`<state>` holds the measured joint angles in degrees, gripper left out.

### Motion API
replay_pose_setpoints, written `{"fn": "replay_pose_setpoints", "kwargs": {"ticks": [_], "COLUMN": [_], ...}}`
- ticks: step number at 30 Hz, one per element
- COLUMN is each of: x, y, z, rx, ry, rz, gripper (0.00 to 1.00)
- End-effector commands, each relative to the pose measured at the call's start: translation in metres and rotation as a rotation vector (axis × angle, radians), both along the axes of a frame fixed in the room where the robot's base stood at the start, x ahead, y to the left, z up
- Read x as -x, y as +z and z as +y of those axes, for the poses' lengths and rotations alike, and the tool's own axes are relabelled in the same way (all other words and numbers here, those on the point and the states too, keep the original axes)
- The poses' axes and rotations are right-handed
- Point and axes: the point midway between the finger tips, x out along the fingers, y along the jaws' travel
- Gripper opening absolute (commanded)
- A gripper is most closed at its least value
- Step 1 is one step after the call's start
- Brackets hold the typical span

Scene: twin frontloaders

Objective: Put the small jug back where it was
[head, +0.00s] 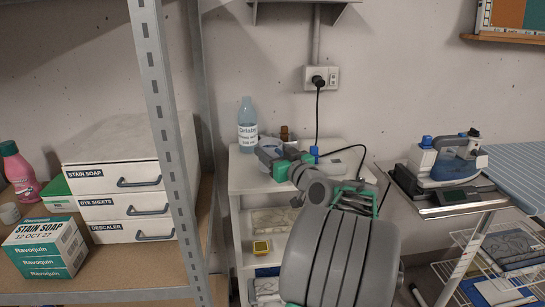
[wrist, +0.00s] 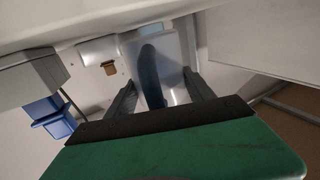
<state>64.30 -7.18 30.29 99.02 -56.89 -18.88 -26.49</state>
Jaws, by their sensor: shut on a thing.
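My gripper (head: 268,152) is over the top of the white shelf unit (head: 242,178) in the head view, beside a pale blue labelled bottle (head: 247,128). In the wrist view, my gripper (wrist: 160,88) has its two dark fingers on either side of a pale grey-blue vessel (wrist: 175,62) with a dark blue upright strip. It looks like the small jug, and the fingers are shut on it. In the head view my gripper and arm mostly hide it. I cannot tell whether it touches the shelf top.
A small brown item (head: 284,132) stands behind my gripper. A black cable hangs from the wall socket (head: 321,78). A grey metal post (head: 160,110) and white labelled drawers (head: 118,188) are at left. A steel cart (head: 450,208) carries an iron (head: 455,160) at right.

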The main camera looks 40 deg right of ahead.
Motion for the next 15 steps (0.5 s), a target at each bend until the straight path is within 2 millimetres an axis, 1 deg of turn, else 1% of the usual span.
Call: {"fn": "replay_pose_setpoints", "kwargs": {"ticks": [1,2,8,13,14,15], "x": [0.0003,0.0004,0.0006,0.0007,0.0008,0.0008], "y": [-0.0100,-0.0119,-0.0115,-0.0163,-0.0169,-0.0158], "z": [-0.0001,0.0000,0.0001,0.0001,0.0001,0.0001], "rx": [-0.002,0.000,0.002,0.002,0.000,0.000], "ry": [0.000,0.000,0.000,0.000,0.000,0.000], "rz": [0.000,-0.001,-0.003,-0.003,-0.001,-0.001], "gripper": [0.07,0.07,0.07,0.07,0.62,0.66]}}
